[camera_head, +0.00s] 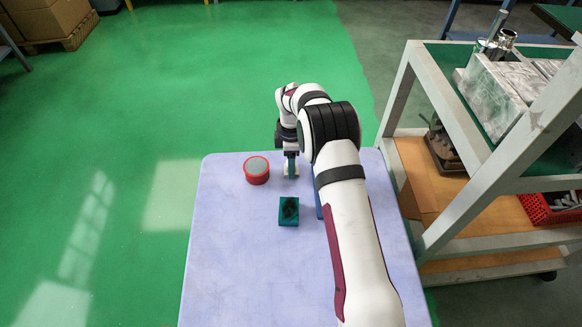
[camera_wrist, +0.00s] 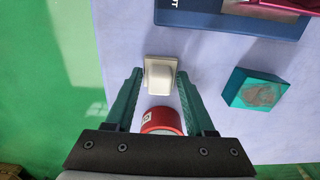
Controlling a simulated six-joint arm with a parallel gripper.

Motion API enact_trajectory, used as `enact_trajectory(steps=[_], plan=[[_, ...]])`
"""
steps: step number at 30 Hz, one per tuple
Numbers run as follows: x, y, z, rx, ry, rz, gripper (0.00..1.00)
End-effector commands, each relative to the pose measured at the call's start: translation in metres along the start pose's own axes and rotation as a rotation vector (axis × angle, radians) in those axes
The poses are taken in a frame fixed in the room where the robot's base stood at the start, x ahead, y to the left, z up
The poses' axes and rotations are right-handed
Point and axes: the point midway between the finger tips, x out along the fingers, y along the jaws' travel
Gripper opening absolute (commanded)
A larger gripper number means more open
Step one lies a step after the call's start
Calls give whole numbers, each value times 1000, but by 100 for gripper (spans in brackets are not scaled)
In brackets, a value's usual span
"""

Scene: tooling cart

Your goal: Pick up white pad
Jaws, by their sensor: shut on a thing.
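The white pad (camera_wrist: 160,76) is a small pale block between the tips of my gripper's green fingers (camera_wrist: 160,82) in the wrist view. My gripper is shut on it, with a finger on each side. In the head view my gripper (camera_head: 291,164) points down near the far edge of the table, and the pad (camera_head: 293,173) shows only in part at its tips. I cannot tell whether the pad touches the table.
A red round tin (camera_head: 257,172) stands just left of my gripper. A teal block with a dark top (camera_head: 289,211) lies nearer. A dark blue case (camera_wrist: 230,20) is partly hidden by my arm in the head view. A tooling cart (camera_head: 440,225) stands right of the pale table (camera_head: 235,270), whose left front is clear.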

Motion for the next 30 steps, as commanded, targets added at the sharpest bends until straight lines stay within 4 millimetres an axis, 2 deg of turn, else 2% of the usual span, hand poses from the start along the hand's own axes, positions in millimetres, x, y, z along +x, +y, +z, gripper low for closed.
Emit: enact_trajectory(steps=[1, 3, 11, 14, 19, 30], plan=[[0, 0, 0, 0, 0, 0, 9], [0, 0, 0, 0, 0, 0, 0], [-3, 0, 0, 0, 0, 1, 0], [-12, 1, 0, 0, 1, 3, 0], [-44, 1, 0, -1, 1, 3, 0], [-94, -32, 81, 4, 0, 2, 0]])
